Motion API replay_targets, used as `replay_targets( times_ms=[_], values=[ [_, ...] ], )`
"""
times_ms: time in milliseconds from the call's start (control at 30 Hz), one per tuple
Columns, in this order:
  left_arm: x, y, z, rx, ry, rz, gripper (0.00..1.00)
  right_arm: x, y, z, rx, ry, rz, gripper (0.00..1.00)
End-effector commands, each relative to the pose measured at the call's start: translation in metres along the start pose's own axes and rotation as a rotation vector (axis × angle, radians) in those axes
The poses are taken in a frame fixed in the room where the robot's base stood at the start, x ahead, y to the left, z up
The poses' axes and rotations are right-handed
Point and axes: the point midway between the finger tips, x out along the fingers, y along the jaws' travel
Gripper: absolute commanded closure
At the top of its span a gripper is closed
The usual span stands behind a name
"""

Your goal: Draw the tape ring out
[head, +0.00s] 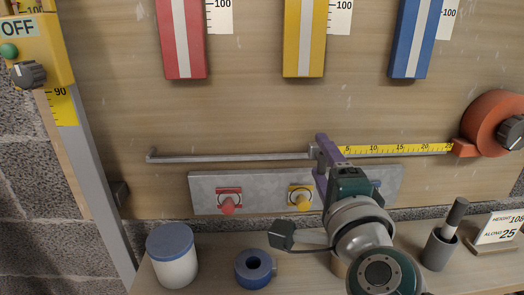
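An orange tape reel (490,120) with a dark knob is on the right of the board. Its yellow tape (395,149) is out to the left along a thin grey rail (230,157); the mark at the reel's mouth is near 25. My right gripper (322,158), with purple fingers, is at the tape's left end and appears shut on the tape ring there. The fingers hide most of the ring. My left gripper is not in view.
A grey plate (262,192) below the rail carries a red knob (229,203) and a yellow knob (301,199). A blue-lidded jar (173,262), a blue ring (253,268), a grey cup (439,250) and a sign (499,231) reading "HEIGHT 108, ALONG 25" stand below. The rail left of my gripper is clear.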

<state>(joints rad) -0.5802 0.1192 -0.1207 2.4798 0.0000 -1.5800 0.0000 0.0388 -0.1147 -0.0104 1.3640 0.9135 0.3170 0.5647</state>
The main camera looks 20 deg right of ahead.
Motion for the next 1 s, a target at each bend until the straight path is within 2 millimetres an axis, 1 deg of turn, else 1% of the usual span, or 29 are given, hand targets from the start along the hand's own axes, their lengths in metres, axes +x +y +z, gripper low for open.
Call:
replay_targets(
  times_ms=[33, 67, 267, 367, 467, 700, 800, 900, 1000],
  values=[
    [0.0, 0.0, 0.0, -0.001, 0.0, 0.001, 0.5, 0.0, 0.0, 0.0, -0.001, 0.0, 0.001, 0.3],
    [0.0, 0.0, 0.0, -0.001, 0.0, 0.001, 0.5, 0.0, 0.0, 0.0, -0.001, 0.0, 0.001, 0.28],
    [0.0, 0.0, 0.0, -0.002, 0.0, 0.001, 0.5, 0.0, 0.001, 0.0, -0.001, -0.001, 0.002, 0.28],
    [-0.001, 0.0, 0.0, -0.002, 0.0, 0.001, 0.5, -0.004, 0.001, 0.0, -0.001, -0.001, 0.002, 0.28],
    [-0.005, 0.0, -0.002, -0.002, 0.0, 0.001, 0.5, -0.015, 0.0, 0.0, -0.002, -0.001, 0.004, 0.28],
    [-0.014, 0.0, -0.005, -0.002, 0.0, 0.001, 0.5, -0.062, 0.0, 0.0, -0.002, -0.001, 0.006, 0.28],
    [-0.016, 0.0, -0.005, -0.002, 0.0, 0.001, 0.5, -0.08, 0.0, 0.0, -0.002, -0.001, 0.004, 0.28],
    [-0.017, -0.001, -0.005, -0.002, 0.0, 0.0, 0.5, -0.092, 0.0, 0.0, -0.001, -0.001, 0.003, 0.28],
    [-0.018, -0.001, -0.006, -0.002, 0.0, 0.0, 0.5, -0.098, 0.0, 0.0, -0.001, 0.0, 0.002, 0.28]
  ],
)
